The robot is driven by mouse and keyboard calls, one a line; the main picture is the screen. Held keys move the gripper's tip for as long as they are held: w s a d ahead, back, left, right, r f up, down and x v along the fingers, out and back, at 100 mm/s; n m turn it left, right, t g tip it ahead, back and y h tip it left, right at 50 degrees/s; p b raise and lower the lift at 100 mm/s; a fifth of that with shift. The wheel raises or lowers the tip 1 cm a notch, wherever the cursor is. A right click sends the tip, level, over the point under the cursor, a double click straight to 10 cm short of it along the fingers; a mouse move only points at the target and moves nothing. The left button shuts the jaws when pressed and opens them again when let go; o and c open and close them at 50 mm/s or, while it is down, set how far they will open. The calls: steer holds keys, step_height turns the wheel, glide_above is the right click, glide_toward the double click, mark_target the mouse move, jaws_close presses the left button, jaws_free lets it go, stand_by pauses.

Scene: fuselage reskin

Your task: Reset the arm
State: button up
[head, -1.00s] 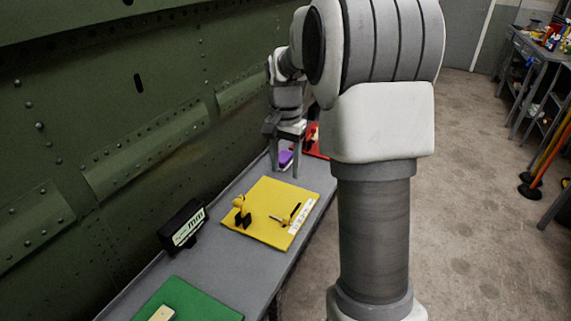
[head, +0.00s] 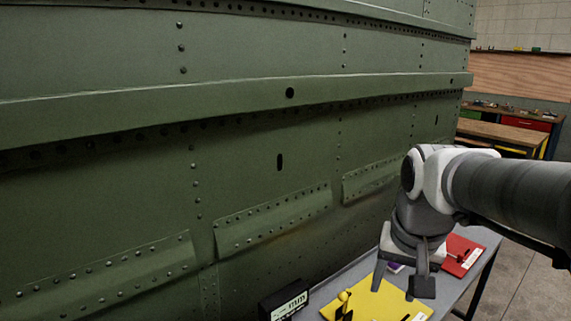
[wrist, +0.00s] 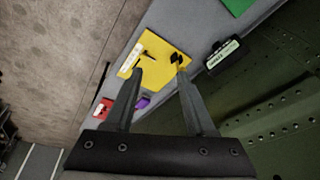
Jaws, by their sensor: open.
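My gripper (head: 406,281) is open and empty in the head view, above the grey bench at the lower right. In the wrist view my gripper (wrist: 158,72) shows two spread dark fingers with nothing between them but the bench below. My arm comes in from the right edge of the head view.
The grey bench (head: 358,268) runs along a green riveted fuselage wall (head: 240,150). On it are a yellow mat (head: 375,302) with tools, a red mat (head: 463,250), a small purple item (head: 395,267) and a black label box (head: 285,302). A green mat (wrist: 236,5) shows in the wrist view.

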steer(key=s+a+n+t, duration=0.2)
steer(key=s+a+n, duration=0.1)
steer(key=s, duration=0.7)
steer(key=shift+a+f+n, duration=0.2)
steer(key=shift+f+n, duration=0.25)
steer(key=shift+n, duration=0.15)
steer(key=shift+d, duration=0.1)
